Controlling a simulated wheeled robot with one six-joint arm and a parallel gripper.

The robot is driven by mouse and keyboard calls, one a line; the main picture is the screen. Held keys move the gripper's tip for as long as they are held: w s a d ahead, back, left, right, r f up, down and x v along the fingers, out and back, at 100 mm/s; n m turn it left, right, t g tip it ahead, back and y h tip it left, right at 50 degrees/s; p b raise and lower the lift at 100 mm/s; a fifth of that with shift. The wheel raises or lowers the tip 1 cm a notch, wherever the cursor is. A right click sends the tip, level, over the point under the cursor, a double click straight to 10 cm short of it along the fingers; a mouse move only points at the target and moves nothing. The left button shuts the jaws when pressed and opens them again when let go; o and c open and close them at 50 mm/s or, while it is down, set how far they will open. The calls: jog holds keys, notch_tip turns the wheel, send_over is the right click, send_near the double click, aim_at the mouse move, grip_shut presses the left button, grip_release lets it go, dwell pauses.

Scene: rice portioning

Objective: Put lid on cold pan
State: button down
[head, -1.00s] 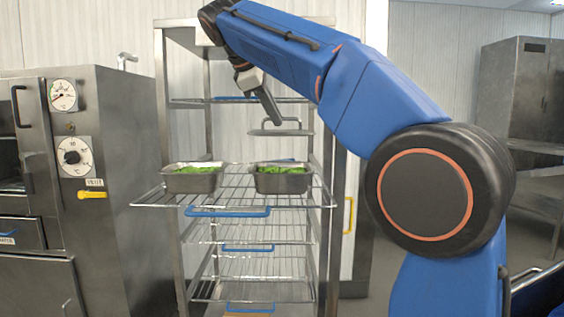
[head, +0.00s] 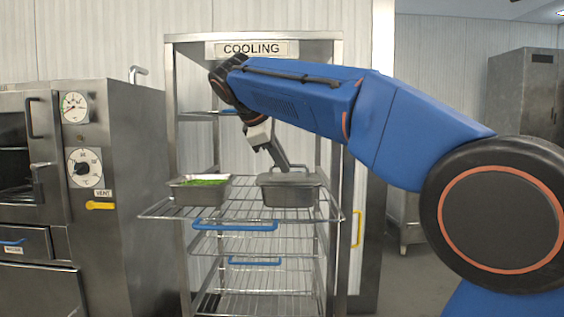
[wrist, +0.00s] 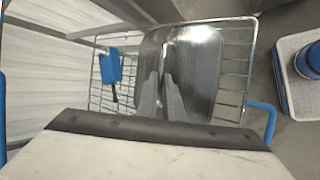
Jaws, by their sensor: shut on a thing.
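Two metal pans stand side by side on the pulled-out wire shelf (head: 235,211) of the cooling rack. The left pan (head: 200,196) is uncovered and shows green food. The right pan (head: 290,195) has the flat grey lid (head: 306,179) over its top, and its food is hidden. In the head view the lid looks level and lies at the rim; I cannot tell whether it sits fully flush. My gripper (head: 284,167) is shut on the lid's handle, above the right pan. The wrist view shows my gripper (wrist: 168,82) over the shiny lid (wrist: 205,50).
The rack's posts (head: 337,130) flank the shelf, with the COOLING sign (head: 251,49) above. A steel oven (head: 85,190) stands at the left.

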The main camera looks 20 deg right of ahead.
jog(key=shift+f, duration=0.1)
jog(key=c, duration=1.9)
grip_release()
jog(key=v, duration=1.2)
